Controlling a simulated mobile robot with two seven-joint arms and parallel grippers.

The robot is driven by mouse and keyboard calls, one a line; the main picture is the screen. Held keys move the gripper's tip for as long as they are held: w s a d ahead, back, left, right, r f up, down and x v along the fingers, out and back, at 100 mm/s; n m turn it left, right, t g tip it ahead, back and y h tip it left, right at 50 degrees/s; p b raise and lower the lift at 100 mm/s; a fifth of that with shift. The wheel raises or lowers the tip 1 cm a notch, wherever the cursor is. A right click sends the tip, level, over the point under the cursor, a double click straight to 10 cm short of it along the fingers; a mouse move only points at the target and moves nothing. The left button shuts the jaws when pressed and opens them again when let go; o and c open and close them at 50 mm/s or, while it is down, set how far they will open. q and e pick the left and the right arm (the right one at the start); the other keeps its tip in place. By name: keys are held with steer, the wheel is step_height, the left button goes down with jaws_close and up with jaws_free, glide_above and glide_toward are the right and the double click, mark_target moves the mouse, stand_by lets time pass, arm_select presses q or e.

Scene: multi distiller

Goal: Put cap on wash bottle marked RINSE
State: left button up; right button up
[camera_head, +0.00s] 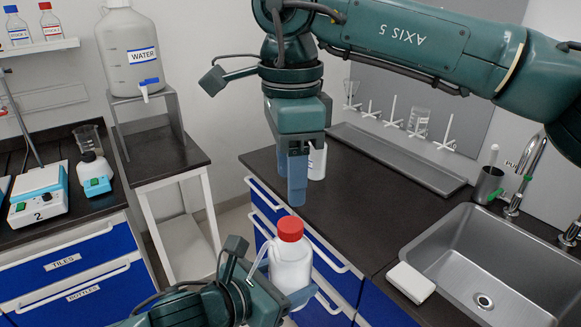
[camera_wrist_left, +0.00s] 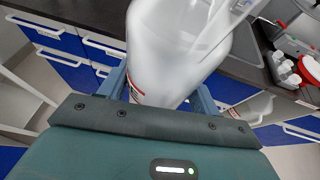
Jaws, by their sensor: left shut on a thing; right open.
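A white wash bottle (camera_head: 290,268) stands roughly upright in my left gripper (camera_head: 283,293), low in the head view. A red cap (camera_head: 290,228) sits on the bottle's top; whether it is fully tightened I cannot tell. A pale spout tube shows at the bottle's left. In the left wrist view the bottle (camera_wrist_left: 172,45) is between the blue fingers, with a partly visible label whose word I cannot read. My right gripper (camera_head: 297,196) points down, open and with nothing seen in it, just above and apart from the red cap.
Another white bottle (camera_head: 317,162) stands on the dark counter (camera_head: 350,215), partly behind my right gripper. A sink (camera_head: 490,265), a white block (camera_head: 410,283) and a drying rack (camera_head: 400,160) are to the right. A WATER carboy (camera_head: 128,55) stands at left on a raised stand.

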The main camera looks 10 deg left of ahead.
mark_target(291, 224)
steer(key=shift+f, duration=4)
steer(key=shift+c, duration=0.3)
steer(key=c, duration=0.9)
steer(key=m, duration=0.5)
steer(key=shift+c, duration=0.2)
steer(key=o, duration=1.1)
steer(key=shift+c, duration=0.2)
steer(key=shift+r, duration=2.3)
